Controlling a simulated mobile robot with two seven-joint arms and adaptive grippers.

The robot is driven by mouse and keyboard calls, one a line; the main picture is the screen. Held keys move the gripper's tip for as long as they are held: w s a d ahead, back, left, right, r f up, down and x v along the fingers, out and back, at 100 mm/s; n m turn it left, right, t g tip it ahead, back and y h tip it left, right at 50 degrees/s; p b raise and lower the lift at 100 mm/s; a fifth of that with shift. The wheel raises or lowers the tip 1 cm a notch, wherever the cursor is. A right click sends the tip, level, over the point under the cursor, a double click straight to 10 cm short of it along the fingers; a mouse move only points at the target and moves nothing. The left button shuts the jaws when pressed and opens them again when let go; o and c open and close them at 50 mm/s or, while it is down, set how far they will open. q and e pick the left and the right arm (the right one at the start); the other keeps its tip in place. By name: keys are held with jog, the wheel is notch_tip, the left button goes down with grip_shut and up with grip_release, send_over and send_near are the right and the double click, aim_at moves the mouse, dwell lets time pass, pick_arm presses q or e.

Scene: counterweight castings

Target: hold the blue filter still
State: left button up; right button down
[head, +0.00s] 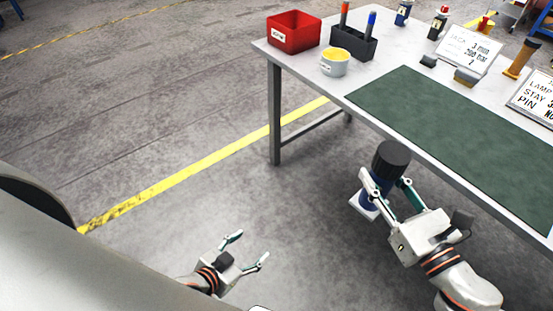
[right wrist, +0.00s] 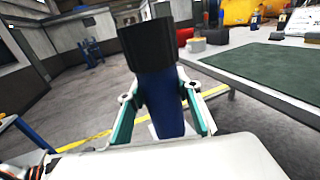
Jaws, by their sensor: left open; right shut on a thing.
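The blue filter (head: 375,183) has a black ribbed cap (head: 391,158) on top. It is held in the air off the table's near edge, slightly tilted in the head view. My right gripper (head: 384,184) is shut around its blue body below the cap. In the right wrist view the filter (right wrist: 163,100) stands between the two fingers, cap up. A white piece (head: 364,206) shows at its lower end; what it is I cannot tell. My left gripper (head: 250,250) is open and empty, low over the floor at the lower middle of the head view.
The table (head: 377,82) has a green mat (head: 462,135) with nothing on it. The floor between my grippers is clear.

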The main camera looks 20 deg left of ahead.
jog(key=shift+w+d+r+h, duration=0.1)
jog(key=shift+d+r+h, duration=0.1)
jog(key=shift+r+h, duration=0.1)
jog(key=d+f+m+t+h, duration=0.1)
jog(key=d+m+t+h, duration=0.3)
jog(key=d, duration=1.3)
jog(key=m+h, duration=0.4)
jog(key=h, duration=0.3)
jog(key=shift+s+d+f, duration=0.35)
jog(key=shift+f, duration=0.05)
